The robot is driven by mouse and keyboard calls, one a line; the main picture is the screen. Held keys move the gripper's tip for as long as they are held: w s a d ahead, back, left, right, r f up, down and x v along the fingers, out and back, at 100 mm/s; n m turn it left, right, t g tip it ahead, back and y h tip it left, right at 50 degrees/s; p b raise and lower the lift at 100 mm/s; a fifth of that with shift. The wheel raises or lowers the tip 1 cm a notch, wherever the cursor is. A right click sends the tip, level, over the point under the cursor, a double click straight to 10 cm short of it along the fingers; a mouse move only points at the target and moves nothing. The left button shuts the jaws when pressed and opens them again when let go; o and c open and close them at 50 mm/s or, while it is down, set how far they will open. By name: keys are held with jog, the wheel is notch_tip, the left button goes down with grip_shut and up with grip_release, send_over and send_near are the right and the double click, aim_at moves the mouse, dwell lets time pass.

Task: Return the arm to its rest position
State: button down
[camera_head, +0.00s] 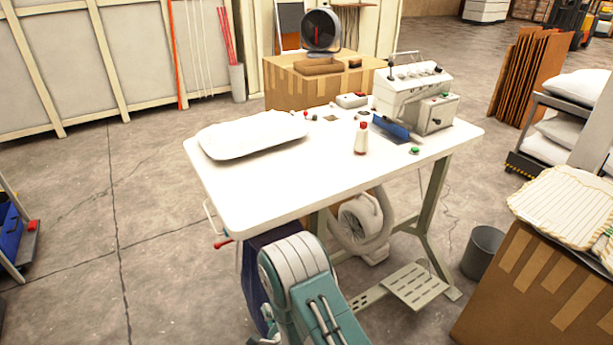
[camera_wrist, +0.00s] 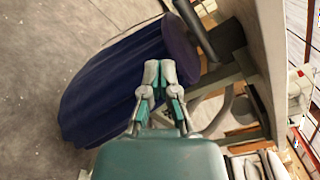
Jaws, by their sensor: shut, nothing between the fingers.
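My arm (camera_head: 308,285) rises at the bottom middle of the head view, folded in front of the table (camera_head: 265,190) and below its top. In the wrist view my gripper (camera_wrist: 159,72) is shut, its two grey fingertips together with nothing between them. A dark blue bag-like thing (camera_wrist: 115,90) hangs beyond the fingers in the wrist view, beside the table's leg. I cannot tell how far it is from the fingertips. In the head view my arm hides most of this blue thing (camera_head: 254,265).
On the table lie a white pillow (camera_head: 250,135), a red-capped bottle (camera_head: 361,139) and a sewing machine (camera_head: 412,90). A blower (camera_head: 358,218) and a pedal (camera_head: 413,285) are underneath. A cardboard box (camera_head: 530,300) stands at right. The floor to the left is mostly clear.

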jog(key=w+d+r+n+g+h, duration=0.1)
jog(key=w+d+r+n+h, duration=0.2)
jog(key=r, duration=0.4)
jog(key=w+d+r+n+g, duration=0.1)
jog(key=w+d+r+n, duration=0.2)
jog(key=r, duration=0.4)
jog(key=s+d+r+n+g+h, duration=0.2)
jog(key=d+r+n+h, duration=0.1)
jog(key=d+r, duration=0.6)
jog(key=s+d+r+n+g+h, duration=0.1)
jog(key=s+d+r+n, duration=0.2)
jog(key=s, duration=0.5)
jog(key=s+d+r+n+g, duration=0.2)
jog(key=s+d+r+n, duration=0.1)
jog(key=s, duration=0.6)
jog(key=s+d+r+n+g+h, duration=0.1)
jog(key=s+d+r+n+g, duration=0.1)
jog(key=s+d+r, duration=0.3)
jog(key=s+r+n, duration=0.1)
jog(key=s, duration=0.3)
jog(key=shift+d+r+n+h, duration=0.2)
jog(key=shift+r+n+h, duration=0.1)
jog(key=shift+n, duration=0.1)
